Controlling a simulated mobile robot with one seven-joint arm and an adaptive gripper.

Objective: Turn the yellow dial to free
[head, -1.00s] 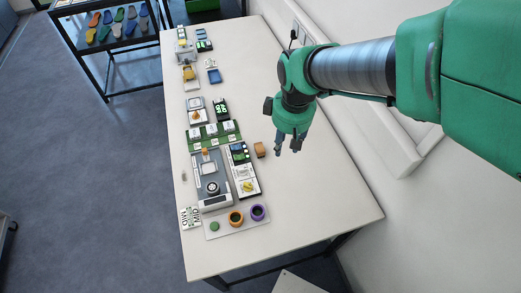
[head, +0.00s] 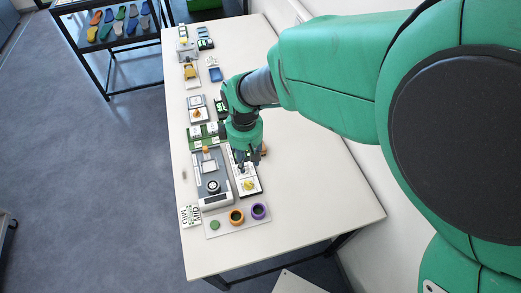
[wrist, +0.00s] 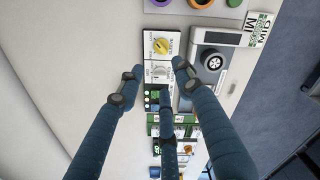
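The yellow dial (head: 249,185) sits at the near end of a narrow white-and-black panel on the table. In the wrist view the dial (wrist: 161,46) shows on a white plate with small print I cannot read; its setting is unclear. My gripper (head: 249,161) hangs over the panel, just beyond the dial. In the wrist view its three blue-grey fingers (wrist: 157,78) are spread and empty, with the dial ahead of the fingertips, apart from them. A second, pale knob (wrist: 159,71) shows between the fingers. The panel's far part is partly hidden by my gripper in the head view.
A grey machine with a black round knob (head: 213,186) stands close left of the panel. Several devices line the table's far left. The table's right side (head: 325,200) is clear.

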